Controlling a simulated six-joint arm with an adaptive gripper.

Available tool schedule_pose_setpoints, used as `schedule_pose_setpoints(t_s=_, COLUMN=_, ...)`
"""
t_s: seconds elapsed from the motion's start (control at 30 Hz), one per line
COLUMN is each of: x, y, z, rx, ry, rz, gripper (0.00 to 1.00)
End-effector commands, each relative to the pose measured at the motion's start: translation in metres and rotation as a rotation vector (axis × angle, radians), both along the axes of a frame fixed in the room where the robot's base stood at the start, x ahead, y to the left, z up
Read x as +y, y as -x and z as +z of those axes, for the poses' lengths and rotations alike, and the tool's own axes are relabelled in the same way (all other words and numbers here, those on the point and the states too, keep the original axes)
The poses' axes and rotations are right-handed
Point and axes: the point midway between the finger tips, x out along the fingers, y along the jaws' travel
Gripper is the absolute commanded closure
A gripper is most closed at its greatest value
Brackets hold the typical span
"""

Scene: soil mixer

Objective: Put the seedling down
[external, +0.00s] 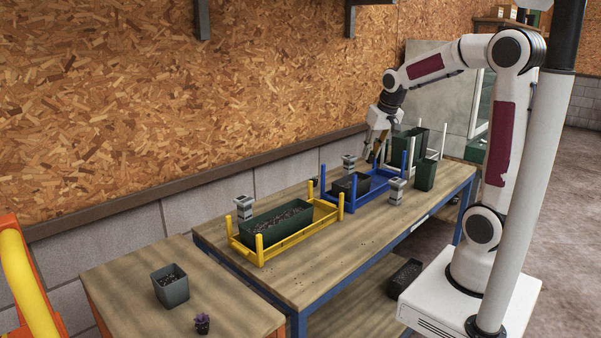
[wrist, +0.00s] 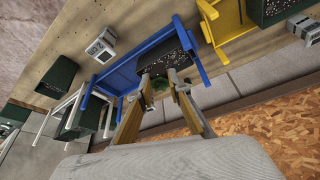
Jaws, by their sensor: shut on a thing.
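My gripper (external: 378,142) is over the far part of the workbench, above the blue frame (external: 365,197), pointing down. In the wrist view its two fingers (wrist: 160,80) are on either side of a small green thing, which looks like the seedling (wrist: 147,94). The fingers hide much of it, and I cannot make it out in the external view. A dark box of soil (external: 350,184) sits inside the blue frame; its soil also shows in the wrist view (wrist: 168,56), just beyond the fingertips. I cannot tell whether the seedling touches anything below.
A yellow frame (external: 290,239) holds a long green planter of soil (external: 268,231). Green pots (external: 425,175) and a white rack (external: 442,143) stand at the far end. Small grey blocks (external: 397,191) flank the frames.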

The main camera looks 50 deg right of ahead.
Motion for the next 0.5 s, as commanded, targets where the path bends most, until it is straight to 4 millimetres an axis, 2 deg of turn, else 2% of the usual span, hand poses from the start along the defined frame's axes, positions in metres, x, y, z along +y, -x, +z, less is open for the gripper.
schedule_pose_setpoints(t_s=0.33, x=0.0007, y=-0.0007, z=-0.0003, rx=0.000, ry=0.000, rz=0.002, gripper=0.97)
schedule_pose_setpoints(t_s=0.5, x=0.0078, y=-0.0085, z=0.0000, rx=0.001, ry=0.000, rz=0.024, gripper=0.97)
